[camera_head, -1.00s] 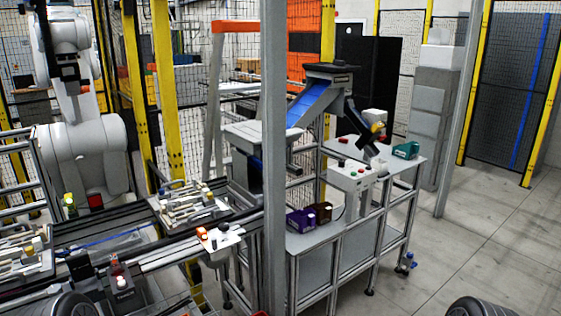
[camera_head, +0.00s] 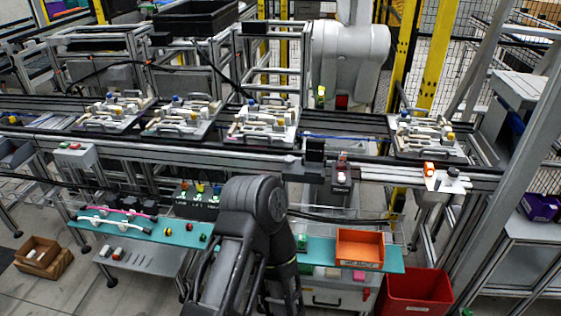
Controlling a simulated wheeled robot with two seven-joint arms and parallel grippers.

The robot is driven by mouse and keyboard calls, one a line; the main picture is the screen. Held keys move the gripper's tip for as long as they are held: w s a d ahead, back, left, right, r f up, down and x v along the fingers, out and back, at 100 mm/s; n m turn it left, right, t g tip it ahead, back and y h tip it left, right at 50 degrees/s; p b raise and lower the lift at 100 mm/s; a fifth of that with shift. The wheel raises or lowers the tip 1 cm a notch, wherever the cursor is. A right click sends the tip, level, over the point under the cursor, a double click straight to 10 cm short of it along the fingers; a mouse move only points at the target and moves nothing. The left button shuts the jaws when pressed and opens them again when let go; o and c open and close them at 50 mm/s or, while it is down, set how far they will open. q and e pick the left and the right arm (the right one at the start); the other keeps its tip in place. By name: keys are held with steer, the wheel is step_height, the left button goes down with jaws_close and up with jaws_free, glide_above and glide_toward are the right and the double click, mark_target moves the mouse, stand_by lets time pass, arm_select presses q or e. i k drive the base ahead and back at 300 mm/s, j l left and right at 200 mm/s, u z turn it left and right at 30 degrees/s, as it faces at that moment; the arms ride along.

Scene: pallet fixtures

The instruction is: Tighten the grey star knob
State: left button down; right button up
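I cannot single out a grey star knob for certain at this size. Several pallet fixtures stand on the conveyor: one at the left (camera_head: 112,112), one beside it (camera_head: 180,120), one near the middle (camera_head: 265,124) and one at the right (camera_head: 428,137). Each carries light-coloured clamps and small parts. A small dark knob (camera_head: 453,171) sits on a pale plate beside an orange light at the conveyor's right front edge. A dark, bent arm of mine rises at the bottom middle, in front of the conveyor. Neither of my grippers shows.
A teal shelf (camera_head: 150,228) runs below the conveyor, with an orange bin (camera_head: 360,248) on its right part. A red bin (camera_head: 415,292) stands on the floor at the right. A cardboard box (camera_head: 42,257) lies at the left. A white robot arm (camera_head: 345,60) stands behind the conveyor.

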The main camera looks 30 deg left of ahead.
mark_target(289, 160)
steer(key=u, duration=0.95)
